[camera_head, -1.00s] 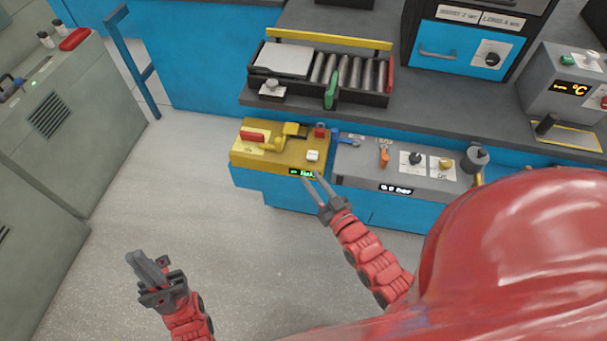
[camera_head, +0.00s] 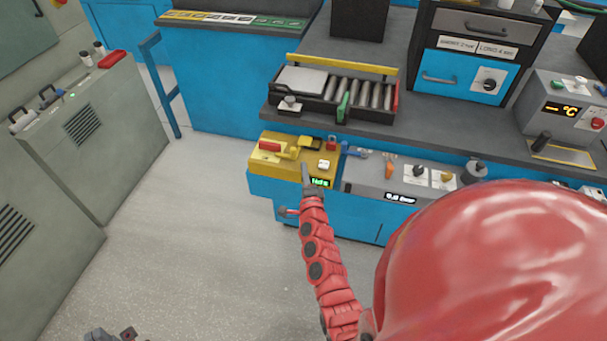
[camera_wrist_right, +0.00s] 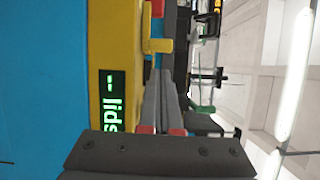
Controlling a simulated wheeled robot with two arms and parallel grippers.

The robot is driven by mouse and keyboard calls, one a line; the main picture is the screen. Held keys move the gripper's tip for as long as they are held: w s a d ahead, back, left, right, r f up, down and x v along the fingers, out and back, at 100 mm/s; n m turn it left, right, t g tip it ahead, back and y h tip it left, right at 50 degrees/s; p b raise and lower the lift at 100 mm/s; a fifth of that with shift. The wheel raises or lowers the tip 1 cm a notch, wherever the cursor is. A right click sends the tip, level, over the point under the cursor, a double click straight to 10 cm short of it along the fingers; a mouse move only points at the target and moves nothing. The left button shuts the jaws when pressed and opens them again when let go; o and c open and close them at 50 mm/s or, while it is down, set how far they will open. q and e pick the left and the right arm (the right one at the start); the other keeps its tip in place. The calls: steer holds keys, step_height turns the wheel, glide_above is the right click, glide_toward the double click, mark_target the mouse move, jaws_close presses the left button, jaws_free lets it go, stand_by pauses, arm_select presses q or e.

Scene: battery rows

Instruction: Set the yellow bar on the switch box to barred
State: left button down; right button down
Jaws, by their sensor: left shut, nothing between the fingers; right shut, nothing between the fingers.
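The yellow switch box (camera_head: 267,161) stands at the left end of the low blue counter. It carries a red handle, a white button and a lit green display (camera_head: 320,183). A yellow bar (camera_head: 292,152) lies on its top, beside a black and yellow part; its exact setting is too small to read. My right gripper (camera_head: 305,168) is shut and empty over the box's front edge, left of the display. In the right wrist view, the shut fingers (camera_wrist_right: 160,98) point toward a yellow piece (camera_wrist_right: 158,46) on the box, apart from it. My left gripper (camera_head: 110,334) is shut, mostly cut off at the bottom edge.
A grey panel (camera_head: 369,181) with knobs adjoins the box on the right. Behind, a roller tray (camera_head: 375,114) with another, longer yellow bar (camera_head: 340,64) sits on the dark bench. A grey cabinet (camera_head: 105,145) stands left. The floor between is clear.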

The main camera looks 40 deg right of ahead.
mark_target(292, 155)
steer(key=shift+x, duration=2.45)
steer(key=shift+w, duration=0.1)
steer(key=shift+w+a, duration=0.95)
steer(key=shift+w, duration=0.15)
steer(key=shift+s+a, duration=0.1)
steer(key=shift+s, duration=0.05)
